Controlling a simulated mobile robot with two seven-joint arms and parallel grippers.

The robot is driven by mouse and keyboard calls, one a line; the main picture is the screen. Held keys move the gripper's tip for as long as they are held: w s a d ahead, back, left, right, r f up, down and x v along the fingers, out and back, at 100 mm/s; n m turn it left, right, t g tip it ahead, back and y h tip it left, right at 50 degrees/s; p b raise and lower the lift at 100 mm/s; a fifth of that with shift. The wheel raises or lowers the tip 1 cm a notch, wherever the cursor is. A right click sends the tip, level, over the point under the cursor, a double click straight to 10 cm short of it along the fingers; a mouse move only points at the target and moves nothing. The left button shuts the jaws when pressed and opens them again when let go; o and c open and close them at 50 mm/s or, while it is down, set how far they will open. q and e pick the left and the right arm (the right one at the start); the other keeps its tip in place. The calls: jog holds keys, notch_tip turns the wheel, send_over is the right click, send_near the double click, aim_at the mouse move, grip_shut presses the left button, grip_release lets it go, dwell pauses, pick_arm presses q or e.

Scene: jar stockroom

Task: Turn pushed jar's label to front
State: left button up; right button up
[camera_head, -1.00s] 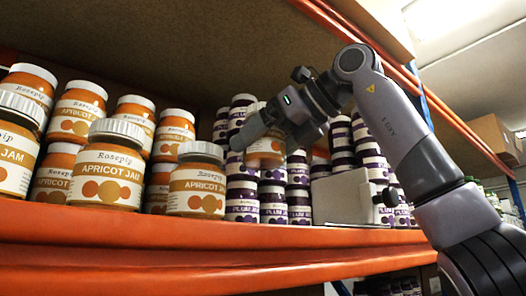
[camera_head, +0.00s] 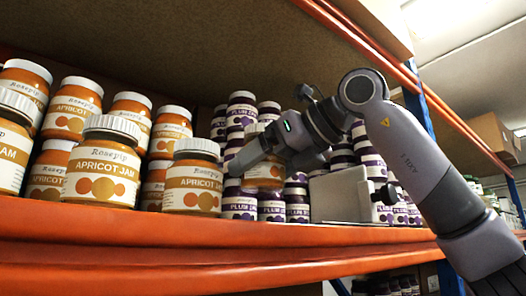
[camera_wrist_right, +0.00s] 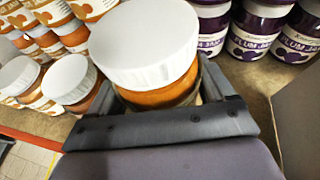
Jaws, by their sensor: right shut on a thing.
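My right gripper (camera_head: 250,158) is shut around an orange apricot jam jar (camera_head: 265,174) with a white lid, at the right end of the apricot jars. Its fingers and wrist cover much of the jar, so how far its label is turned cannot be told. In the right wrist view the jar's white lid (camera_wrist_right: 145,42) and orange side show between the fingers (camera_wrist_right: 160,95). The jar looks upright; whether its base touches the shelf is hidden. My left gripper is not in view.
Apricot jars stand to the left, the nearest (camera_head: 194,178) with its label facing out. Stacked plum jars (camera_head: 240,203) stand behind and right. A grey-white box or panel (camera_head: 340,195) is to the right. The orange shelf beam (camera_head: 200,250) runs along the front.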

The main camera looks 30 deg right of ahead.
aim_at(275, 189)
jog(key=shift+a+f, duration=0.15)
jog(key=shift+f, duration=2.3)
jog(key=shift+s+f+h, duration=0.1)
jog(key=shift+f+h, duration=0.05)
jog(key=shift+h, duration=0.15)
jog(key=shift+m+h+b, duration=0.35)
jog(key=shift+m+h, duration=0.35)
jog(key=shift+a+m+t+h, duration=0.15)
jog(key=shift+m+t+h, duration=0.25)
jog(key=shift+m+h, duration=0.6)
jog(key=shift+m+h+b, duration=0.3)
jog(key=shift+m+h, duration=0.3)
jog(key=shift+h, duration=0.1)
jog(key=shift+f+b, duration=0.2)
jog(key=shift+b, duration=0.1)
